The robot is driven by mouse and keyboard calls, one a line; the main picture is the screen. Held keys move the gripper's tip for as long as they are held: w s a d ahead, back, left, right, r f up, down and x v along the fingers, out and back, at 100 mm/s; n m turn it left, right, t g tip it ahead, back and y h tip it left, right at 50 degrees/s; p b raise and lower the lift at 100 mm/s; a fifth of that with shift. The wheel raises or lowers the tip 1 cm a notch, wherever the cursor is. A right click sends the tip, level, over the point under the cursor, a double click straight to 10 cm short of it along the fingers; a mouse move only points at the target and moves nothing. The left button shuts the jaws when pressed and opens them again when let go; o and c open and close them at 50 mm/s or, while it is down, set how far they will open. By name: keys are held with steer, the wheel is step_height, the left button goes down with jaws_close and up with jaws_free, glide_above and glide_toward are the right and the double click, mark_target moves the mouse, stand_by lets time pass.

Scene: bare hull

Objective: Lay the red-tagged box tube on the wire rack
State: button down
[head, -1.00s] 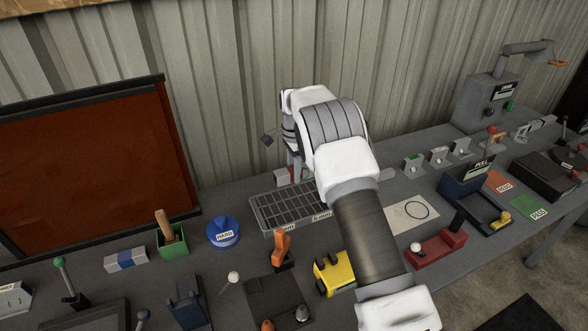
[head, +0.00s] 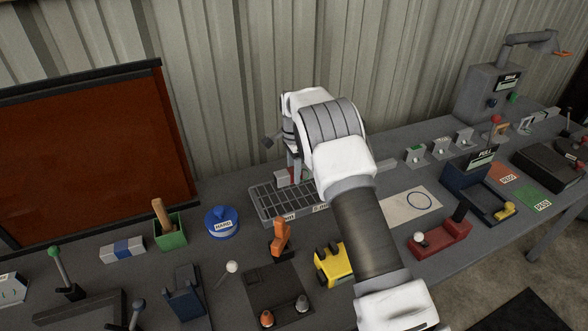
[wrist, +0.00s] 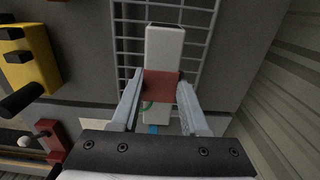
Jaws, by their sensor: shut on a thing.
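The box tube (wrist: 164,48) is pale grey-white with a red tag band (wrist: 160,87) around its middle. My gripper (wrist: 160,80) is shut on it at the red band, one finger on each side. The wire rack (wrist: 130,40) lies beneath the tube in the wrist view, and the tube runs roughly along its bars. In the head view the rack (head: 262,207) is a grey grid on the bench, and the tube's end (head: 282,181) shows at its back edge under my gripper (head: 293,168). My arm hides part of the rack. I cannot tell whether the tube touches the bars.
A yellow block (head: 331,264) and an orange-handled tool (head: 281,240) stand in front of the rack. A blue round piece (head: 222,222) and a green box (head: 170,236) are to its left. A white sheet (head: 410,206) lies right. The corrugated wall (head: 225,90) rises close behind.

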mark_target(294, 191)
steer(key=shift+f+b, duration=1.25)
steer(key=shift+f, duration=1.1)
steer(key=shift+c, duration=1.6)
jaws_free()
step_height(294, 191, up, 18)
steer(key=shift+f, duration=0.25)
